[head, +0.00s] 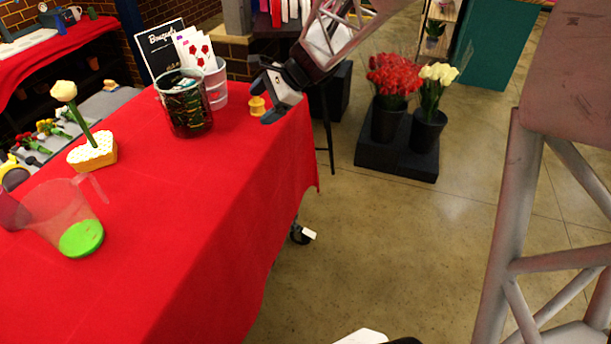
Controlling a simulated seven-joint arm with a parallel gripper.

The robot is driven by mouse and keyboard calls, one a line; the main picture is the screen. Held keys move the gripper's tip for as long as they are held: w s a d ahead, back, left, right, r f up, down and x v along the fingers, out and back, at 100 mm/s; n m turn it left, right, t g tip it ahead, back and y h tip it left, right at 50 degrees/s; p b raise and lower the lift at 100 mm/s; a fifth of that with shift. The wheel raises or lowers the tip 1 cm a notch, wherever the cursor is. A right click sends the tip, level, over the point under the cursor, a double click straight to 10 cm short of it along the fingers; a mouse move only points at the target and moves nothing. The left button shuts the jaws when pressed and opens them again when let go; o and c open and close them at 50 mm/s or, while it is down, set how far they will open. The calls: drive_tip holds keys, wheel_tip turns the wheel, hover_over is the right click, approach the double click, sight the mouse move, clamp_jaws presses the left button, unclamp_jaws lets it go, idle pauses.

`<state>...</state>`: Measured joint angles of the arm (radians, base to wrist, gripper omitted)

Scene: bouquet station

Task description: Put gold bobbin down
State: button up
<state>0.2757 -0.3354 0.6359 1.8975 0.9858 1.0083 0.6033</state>
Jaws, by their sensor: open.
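The gold bobbin (257,106) stands upright on the red-covered table near its far right corner. My gripper (262,92) is at the bobbin, reaching in from the upper right. Its jaws are open, with one dark finger behind the bobbin and the other in front of it to the right. I cannot tell whether either finger touches the bobbin.
A dark glass vase (186,118) and a pale pot with cards (216,88) stand left of the bobbin. A clear jug with green contents (72,215) and a yellow holder with a white flower (92,152) are further left. The table's front middle is clear.

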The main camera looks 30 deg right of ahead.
drive_tip(key=s+a+r+n+g+h, duration=0.1)
drive_tip(key=s+n+h, duration=0.3)
drive_tip(key=s+n, duration=0.4)
drive_tip(key=s+a+r+n+h, duration=0.2)
drive_tip(key=s+n, duration=0.6)
drive_tip(key=s, duration=1.5)
drive_tip(key=shift+s+a+r+n+g+h, duration=0.2)
drive_tip(key=shift+a+r+n+g+h, duration=0.15)
drive_tip(key=shift+h, duration=0.85)
